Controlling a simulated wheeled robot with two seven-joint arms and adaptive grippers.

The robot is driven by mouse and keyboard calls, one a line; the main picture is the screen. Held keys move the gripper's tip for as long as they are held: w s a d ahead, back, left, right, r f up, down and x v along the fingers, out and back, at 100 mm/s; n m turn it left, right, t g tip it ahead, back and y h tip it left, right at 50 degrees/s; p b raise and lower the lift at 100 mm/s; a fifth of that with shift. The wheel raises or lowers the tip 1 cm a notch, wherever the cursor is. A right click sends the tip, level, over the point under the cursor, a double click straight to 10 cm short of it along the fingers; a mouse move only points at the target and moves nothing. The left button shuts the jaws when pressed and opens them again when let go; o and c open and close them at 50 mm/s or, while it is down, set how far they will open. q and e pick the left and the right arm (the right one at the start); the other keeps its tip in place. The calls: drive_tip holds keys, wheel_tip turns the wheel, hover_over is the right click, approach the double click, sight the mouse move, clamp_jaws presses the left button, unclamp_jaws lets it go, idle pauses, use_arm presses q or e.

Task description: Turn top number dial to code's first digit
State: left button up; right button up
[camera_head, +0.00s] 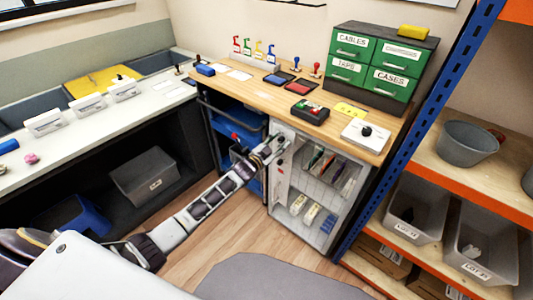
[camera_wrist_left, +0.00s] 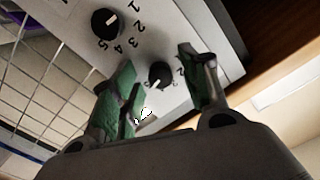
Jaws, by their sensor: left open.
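My left gripper (camera_head: 274,150) reaches the upper front of the white cabinet's left panel (camera_head: 279,185). In the left wrist view the gripper (camera_wrist_left: 160,64) is open, with its green-padded fingers on either side of a black dial (camera_wrist_left: 160,75). Whether the pads touch that dial is not clear. The dial has a pale pointer line, and its numbers are mostly hidden by the fingers. It is the dial closer to the brown wooden edge. A second black dial (camera_wrist_left: 105,22) with printed numbers sits beside it, outside the fingers. The right gripper is not in view.
A wire-grid door (camera_head: 321,175) covers shelves right of the panel. The wooden counter (camera_head: 330,129) above holds green drawers (camera_head: 383,60), a white device with a black knob (camera_head: 366,134) and stamp pads. A blue-framed shelf (camera_head: 385,120) stands to the right.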

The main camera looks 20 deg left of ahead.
use_arm(q)
drive_tip(key=v, duration=1.1)
drive_tip(key=shift+s, duration=0.3)
drive_tip(key=shift+s+a, duration=0.1)
drive_tip(key=shift+a, duration=0.05)
idle(0.8)
